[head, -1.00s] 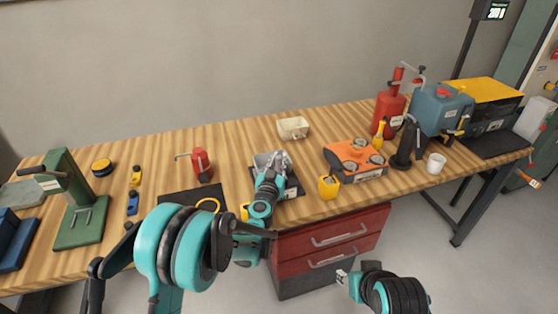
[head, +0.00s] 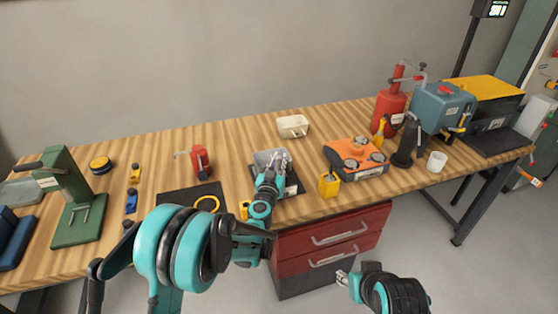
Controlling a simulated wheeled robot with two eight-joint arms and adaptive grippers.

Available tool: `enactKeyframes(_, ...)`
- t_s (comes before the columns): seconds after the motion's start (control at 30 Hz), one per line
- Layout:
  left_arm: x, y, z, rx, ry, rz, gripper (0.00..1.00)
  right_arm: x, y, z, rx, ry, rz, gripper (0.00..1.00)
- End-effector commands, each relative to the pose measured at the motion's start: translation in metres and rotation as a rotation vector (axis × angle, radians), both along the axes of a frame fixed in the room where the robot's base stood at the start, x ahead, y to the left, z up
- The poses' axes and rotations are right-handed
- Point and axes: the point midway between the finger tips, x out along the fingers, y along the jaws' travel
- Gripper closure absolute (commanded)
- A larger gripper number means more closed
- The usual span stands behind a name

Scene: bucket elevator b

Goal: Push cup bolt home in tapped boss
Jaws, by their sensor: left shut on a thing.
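My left gripper (head: 278,162) is over the grey box-shaped part (head: 263,156), which sits on a dark base on the bench. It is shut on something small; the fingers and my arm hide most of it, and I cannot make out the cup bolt. The tapped boss cannot be told apart at this size; it may be behind the gripper. My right gripper (head: 342,278) hangs low in front of the red drawers, away from the bench top, and its jaw state is unclear.
An off-white bucket (head: 293,126) stands behind the grey part. A yellow holder (head: 329,184) and an orange-topped unit (head: 357,157) stand to its right. A red oil can (head: 200,162) and a dark mat (head: 178,200) are to the left. A green press (head: 72,200) stands far left.

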Motion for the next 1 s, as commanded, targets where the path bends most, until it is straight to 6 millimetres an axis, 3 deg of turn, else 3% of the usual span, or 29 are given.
enactKeyframes(0.93,0.0,0.0,-0.025,0.0,0.0,0.0,1.0,0.0,0.0,-0.022,0.0,0.0,0.0,0.6)
enactKeyframes(0.97,0.0,0.0,-0.024,0.0,0.0,0.0,0.76,0.0,0.0,-0.021,0.0,0.0,0.0,0.6)
enactKeyframes(1.0,0.0,0.0,-0.023,0.0,0.0,0.0,0.65,0.0,0.0,-0.021,0.0,0.0,0.0,0.6)
